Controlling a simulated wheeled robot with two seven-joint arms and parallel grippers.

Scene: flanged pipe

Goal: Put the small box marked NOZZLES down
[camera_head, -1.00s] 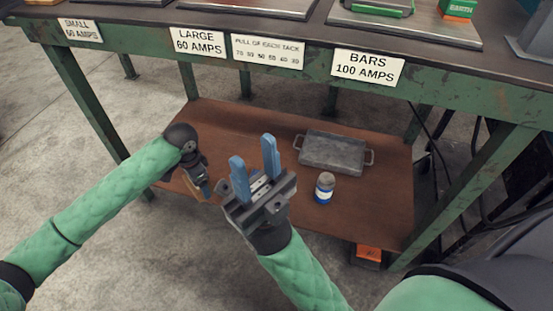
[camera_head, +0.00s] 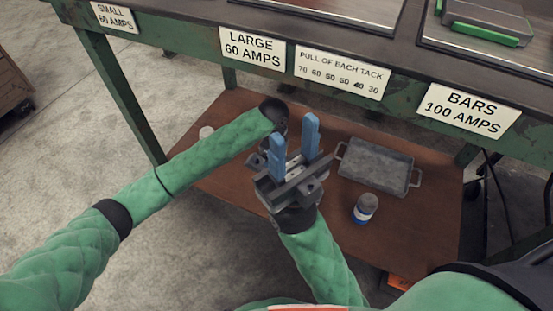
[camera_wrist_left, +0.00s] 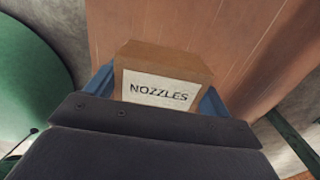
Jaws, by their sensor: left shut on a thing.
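The small brown box marked NOZZLES (camera_wrist_left: 166,62) shows in the left wrist view, its white label facing the camera. My left gripper (camera_wrist_left: 157,88) is shut on it, a blue finger on each side. The brown lower shelf (camera_head: 225,180) lies beyond the box; I cannot tell whether the box touches it. In the head view my left arm reaches over the shelf, and its gripper and the box are hidden behind my right gripper. My right gripper (camera_head: 295,137) is open and empty, fingers pointing up, in front of the shelf.
A grey metal tray with handles (camera_head: 375,166) and a blue-and-white jar (camera_head: 365,208) stand on the shelf's right part. A small pale round thing (camera_head: 206,132) is at its left. The green bench edge (camera_head: 200,45) with labels runs above. The shelf's front left is bare.

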